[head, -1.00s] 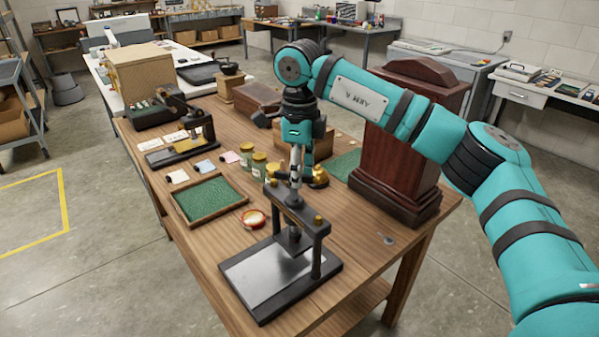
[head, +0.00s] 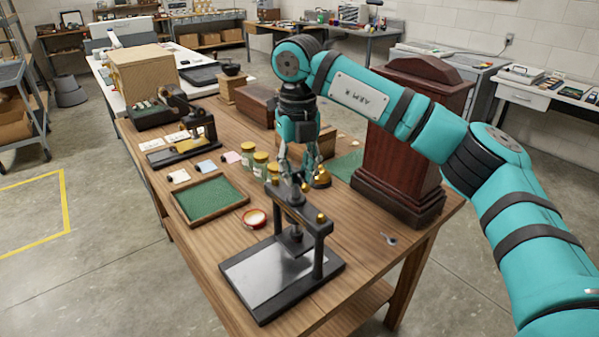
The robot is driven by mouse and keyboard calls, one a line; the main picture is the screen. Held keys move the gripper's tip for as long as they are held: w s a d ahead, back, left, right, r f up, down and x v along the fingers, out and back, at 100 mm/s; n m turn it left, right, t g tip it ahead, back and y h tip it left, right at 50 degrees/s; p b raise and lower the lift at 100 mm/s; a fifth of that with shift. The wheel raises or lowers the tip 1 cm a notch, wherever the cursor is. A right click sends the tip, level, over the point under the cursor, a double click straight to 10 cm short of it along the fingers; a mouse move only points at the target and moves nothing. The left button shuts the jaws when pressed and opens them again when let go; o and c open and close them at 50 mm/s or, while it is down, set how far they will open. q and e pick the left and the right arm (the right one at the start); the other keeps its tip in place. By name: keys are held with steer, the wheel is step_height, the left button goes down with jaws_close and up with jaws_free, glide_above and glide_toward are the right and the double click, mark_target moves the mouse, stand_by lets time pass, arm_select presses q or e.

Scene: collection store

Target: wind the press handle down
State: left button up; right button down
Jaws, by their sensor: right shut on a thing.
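The press (head: 318,250) stands at the near end of the wooden table. It has a black frame, a crossbar with brass knobs and a flat grey metal base plate (head: 262,277). Its screw runs down through the crossbar, and the pressing foot (head: 295,238) hangs above the plate with a gap. My right gripper (head: 297,178) points down just above the crossbar and is shut on the handle at the top of the screw. The fingers partly hide the handle, so its exact angle is hard to tell. My left gripper is not in view.
A green-lined tray (head: 247,203), a red-rimmed round dish (head: 254,218) and several small jars (head: 261,165) lie left of and behind the press. A tall dark wooden case (head: 400,150) stands behind right. A small metal item (head: 389,239) lies near the right edge.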

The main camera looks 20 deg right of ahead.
steer(key=m, duration=0.3)
steer(key=shift+w+a+r+m+b, duration=0.1)
steer(key=shift+a+m+b, duration=0.05)
steer(key=shift+m+b, duration=0.2)
steer(key=m, duration=0.3)
steer(key=shift+a+m, duration=0.15)
steer(key=shift+m, duration=0.2)
steer(key=m, duration=0.2)
steer(key=m+b, duration=0.1)
steer(key=m, duration=0.3)
steer(key=shift+w+a, duration=0.2)
steer(key=shift+w, duration=0.1)
steer(key=m, duration=0.2)
steer(key=m+b, duration=0.1)
steer(key=m, duration=0.1)
steer(key=m+b, duration=0.1)
steer(key=m, duration=0.1)
steer(key=shift+w+m, duration=0.3)
steer(key=shift+m, duration=0.1)
steer(key=m, duration=0.2)
steer(key=m+b, duration=0.1)
steer(key=m, duration=0.2)
steer(key=shift+w+m, duration=0.25)
steer(key=shift+m, duration=0.15)
steer(key=shift+d, duration=0.1)
steer(key=c, duration=1.3)
jaws_free()
steer(key=shift+b, duration=0.3)
